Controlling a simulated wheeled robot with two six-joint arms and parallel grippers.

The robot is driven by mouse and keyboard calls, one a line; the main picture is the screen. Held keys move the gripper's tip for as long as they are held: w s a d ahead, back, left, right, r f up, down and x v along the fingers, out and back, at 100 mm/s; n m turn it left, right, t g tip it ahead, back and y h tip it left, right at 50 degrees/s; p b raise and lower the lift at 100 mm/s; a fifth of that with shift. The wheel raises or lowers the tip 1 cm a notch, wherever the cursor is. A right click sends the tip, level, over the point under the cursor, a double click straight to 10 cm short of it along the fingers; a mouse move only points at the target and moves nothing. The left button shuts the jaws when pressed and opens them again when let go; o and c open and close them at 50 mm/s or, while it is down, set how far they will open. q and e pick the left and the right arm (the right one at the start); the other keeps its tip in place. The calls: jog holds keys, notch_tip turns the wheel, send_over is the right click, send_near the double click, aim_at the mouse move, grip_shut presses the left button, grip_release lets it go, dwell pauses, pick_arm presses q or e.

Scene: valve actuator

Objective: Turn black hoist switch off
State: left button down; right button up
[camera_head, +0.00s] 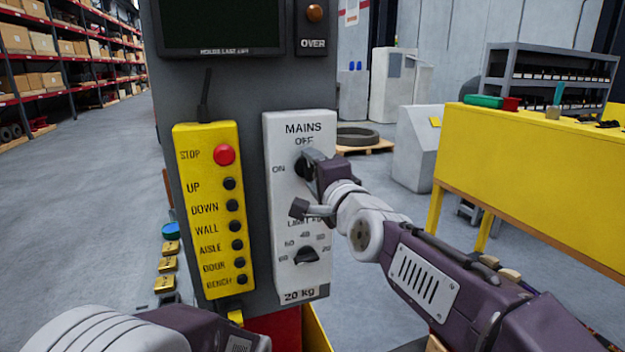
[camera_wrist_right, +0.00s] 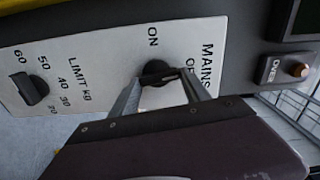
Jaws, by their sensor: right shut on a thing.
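The black hoist switch (camera_head: 301,166) is a small dark knob on the white MAINS panel (camera_head: 283,130), beside the ON label and below OFF. It also shows in the right wrist view (camera_wrist_right: 157,70), near the ON lettering. My right gripper (camera_head: 307,168) reaches it from the right, and its two grey fingers (camera_wrist_right: 158,84) stand on either side of the knob, shut on it. The fingers partly hide the knob, so its exact pointing angle is hard to tell. A purple and white part of my left arm shows at the bottom left; its gripper is out of view.
Below the switch is a black LIMIT dial (camera_head: 305,256). A yellow pendant (camera_head: 213,285) with a red STOP button (camera_head: 224,155) and several black buttons hangs to the left. A yellow workbench (camera_head: 520,180) stands at right. Open floor lies at left.

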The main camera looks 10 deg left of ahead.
jog(key=shift+m, duration=0.6)
jog(key=o, duration=1.4)
jog(key=shift+s+d+b, duration=0.2)
jog(key=shift+s+b, duration=0.05)
jog(key=shift+b, duration=0.15)
jog(key=v, duration=0.8)
jog(key=shift+s+d+b, duration=0.15)
jog(key=shift+b, duration=0.15)
